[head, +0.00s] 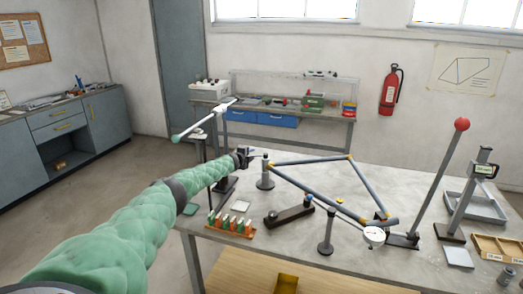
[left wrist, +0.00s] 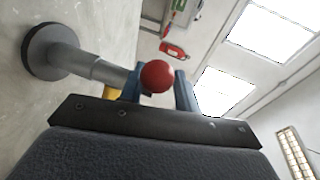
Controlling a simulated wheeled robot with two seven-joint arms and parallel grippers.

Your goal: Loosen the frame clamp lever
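My left gripper (head: 246,158) reaches in from the left beside a grey round-based post (head: 265,172) at the left corner of the tube frame (head: 310,162). In the left wrist view a red ball knob (left wrist: 158,77), apparently the clamp lever's end, sits between the two blue fingers (left wrist: 160,85). The fingers stand a ball's width apart and look closed on it. The post (left wrist: 75,60) lies behind, its round base to the left. The lever's shaft is hidden by the knob and gripper. My right gripper is not in view.
A tall lever with a red ball (head: 462,124) stands at the right of the bench (head: 215,248). A dial gauge (head: 374,236) and a short post (head: 326,238) are at the front. An orange rack (head: 232,225) of green-handled items lies below my left gripper.

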